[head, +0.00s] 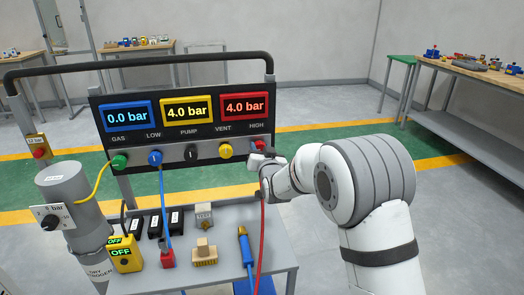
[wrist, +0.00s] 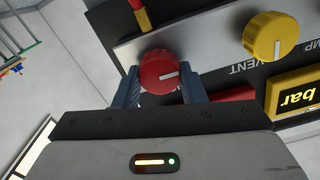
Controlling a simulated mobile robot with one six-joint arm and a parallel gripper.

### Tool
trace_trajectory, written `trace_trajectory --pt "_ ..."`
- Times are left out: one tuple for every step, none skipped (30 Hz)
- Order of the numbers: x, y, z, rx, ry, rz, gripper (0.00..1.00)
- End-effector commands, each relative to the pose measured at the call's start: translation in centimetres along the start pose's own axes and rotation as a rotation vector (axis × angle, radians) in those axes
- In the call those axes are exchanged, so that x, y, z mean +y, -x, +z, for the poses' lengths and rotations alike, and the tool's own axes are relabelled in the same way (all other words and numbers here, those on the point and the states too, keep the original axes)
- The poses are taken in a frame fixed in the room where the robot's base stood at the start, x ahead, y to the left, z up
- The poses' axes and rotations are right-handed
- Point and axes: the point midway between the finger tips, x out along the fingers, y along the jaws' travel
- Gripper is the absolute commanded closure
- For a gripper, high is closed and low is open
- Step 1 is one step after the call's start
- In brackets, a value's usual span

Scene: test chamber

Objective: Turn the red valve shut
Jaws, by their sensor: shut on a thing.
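The red valve (wrist: 160,72) is a round knob on the grey strip of the panel, below the HIGH label in the head view. My gripper (wrist: 160,82) is shut on it, with one blue-grey finger on each side of the knob. The knob's white mark points right in the wrist view, across the strip's short side or along it as the view is tilted; the yellow knob's mark points down. In the head view my gripper (head: 265,165) is at the panel's right end and largely hides the red valve.
The yellow VENT knob (head: 226,150) is close beside. The black pump knob (head: 191,153), blue knob (head: 154,158) and green knob (head: 119,161) follow leftward. The red display (head: 244,106) reads 4.0 bar. A red hose (head: 261,235) hangs below my gripper. Fittings lie on the bench.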

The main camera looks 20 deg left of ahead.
Motion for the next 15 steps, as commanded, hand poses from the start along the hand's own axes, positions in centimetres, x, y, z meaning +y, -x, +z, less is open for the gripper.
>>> trace_trajectory --pt "0.29 -0.02 0.19 0.001 -0.013 0.004 0.86" --pt "0.29 -0.02 0.22 0.002 -0.022 0.004 0.86" --pt "0.31 -0.03 0.28 0.002 -0.036 0.004 0.86" --pt "0.33 -0.04 0.34 0.002 -0.05 0.004 0.86" --pt "0.35 -0.04 0.42 0.002 -0.064 0.004 0.86" --pt "0.37 -0.05 0.49 0.002 -0.087 0.004 0.86" --pt "0.38 -0.05 0.51 0.003 -0.105 0.004 0.86" --pt "0.39 -0.05 0.52 0.004 -0.126 0.003 0.86" --pt "0.41 -0.05 0.56 0.004 -0.156 0.003 0.86" --pt "0.43 -0.06 0.62 0.004 -0.179 0.003 0.86" --pt "0.44 -0.07 0.64 0.004 -0.203 0.003 0.86" --pt "0.46 -0.06 0.66 0.005 -0.238 0.003 0.86" --pt "0.47 -0.06 0.67 0.005 -0.266 0.003 0.86" --pt "0.48 -0.05 0.69 0.005 -0.294 0.002 0.86" --pt "0.51 -0.05 0.75 0.004 -0.332 0.003 0.86"
